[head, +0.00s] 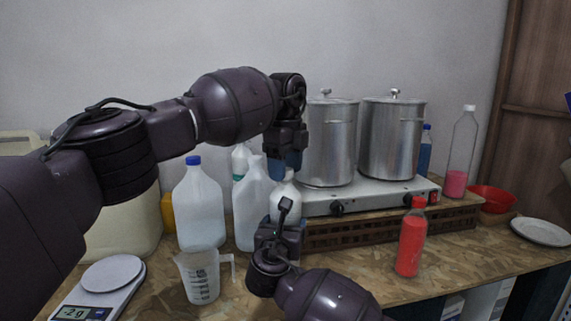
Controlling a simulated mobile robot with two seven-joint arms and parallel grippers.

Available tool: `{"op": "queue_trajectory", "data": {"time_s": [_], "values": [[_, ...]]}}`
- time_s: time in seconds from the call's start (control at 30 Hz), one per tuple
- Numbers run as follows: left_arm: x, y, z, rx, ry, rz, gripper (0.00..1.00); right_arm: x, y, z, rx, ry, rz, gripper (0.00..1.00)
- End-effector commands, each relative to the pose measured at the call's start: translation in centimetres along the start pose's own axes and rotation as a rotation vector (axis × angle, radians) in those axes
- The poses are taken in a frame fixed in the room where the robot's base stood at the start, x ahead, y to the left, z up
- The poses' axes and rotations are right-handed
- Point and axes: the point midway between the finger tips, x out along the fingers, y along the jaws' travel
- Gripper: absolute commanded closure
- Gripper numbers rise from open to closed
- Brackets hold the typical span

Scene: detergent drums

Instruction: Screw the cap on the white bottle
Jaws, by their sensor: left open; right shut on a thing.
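The white bottle (285,189) stands upright in front of the hot plate, its lower part hidden behind my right gripper. My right gripper (283,213) is shut on the white bottle from the front. My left gripper (288,161) points down from above, open, with its fingers just above or around the bottle's top. The fingers cover the top, so I cannot make out the cap or how it sits.
Clear jugs (199,206) and a measuring cup (201,277) stand left of the bottle. A hot plate (375,196) with two steel pots (328,143) is behind right. A red bottle (410,243) stands right, with free worktop around it. A scale (101,288) lies front left.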

Motion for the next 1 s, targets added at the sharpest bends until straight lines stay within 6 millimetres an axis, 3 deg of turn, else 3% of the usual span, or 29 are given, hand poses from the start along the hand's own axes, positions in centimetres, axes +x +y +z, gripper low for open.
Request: {"op": "queue_trajectory", "data": {"time_s": [0.07, 0.37, 0.63, 1.0], "values": [[-0.02, 0.00, 0.01, 0.000, 0.000, 0.000, 0.46, 0.00, 0.00, 0.04, 0.000, -0.001, 0.000, 0.89], [-0.04, 0.00, 0.01, 0.000, 0.000, 0.000, 0.92, 0.00, 0.01, 0.04, 0.000, -0.001, 0.000, 0.89], [-0.04, 0.00, 0.00, 0.082, 0.000, 0.000, 0.94, 0.00, 0.00, 0.04, 0.000, -0.001, 0.000, 0.89], [-0.02, 0.00, 0.01, 0.594, -0.001, 0.001, 0.94, 0.01, 0.00, 0.03, 0.000, 0.000, 0.000, 0.89]]}}
